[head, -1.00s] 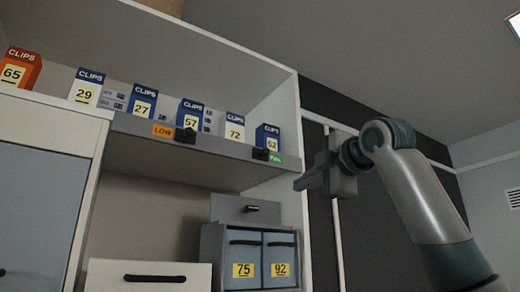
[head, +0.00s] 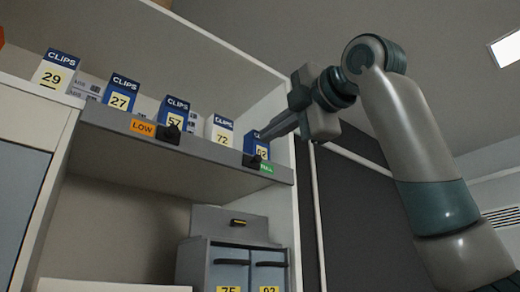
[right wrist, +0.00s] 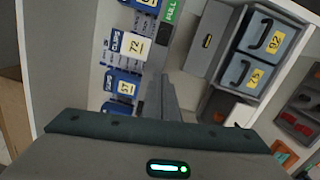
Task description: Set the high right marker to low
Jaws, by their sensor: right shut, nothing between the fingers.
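The shelf's grey front rail (head: 205,150) carries two black markers. The right marker (head: 256,163) sits just left of the green FULL label (head: 266,169). The other marker (head: 171,134) sits just right of the orange LOW label (head: 142,126). My right gripper (head: 268,134) is shut and empty. In the head view its fingertips overlap the 62 clips box, above the right marker; contact cannot be told. In the right wrist view its fingers (right wrist: 167,92) point toward the rail, and the FULL label (right wrist: 170,11) shows beyond them. My left gripper is not in view.
Clips boxes stand along the shelf behind the rail, including 72 (head: 219,133) and 62 (head: 256,143). A grey drawer unit (head: 195,262) stands below. The shelf's right side wall (head: 303,215) is close to my right arm. Space before the rail's middle looks clear.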

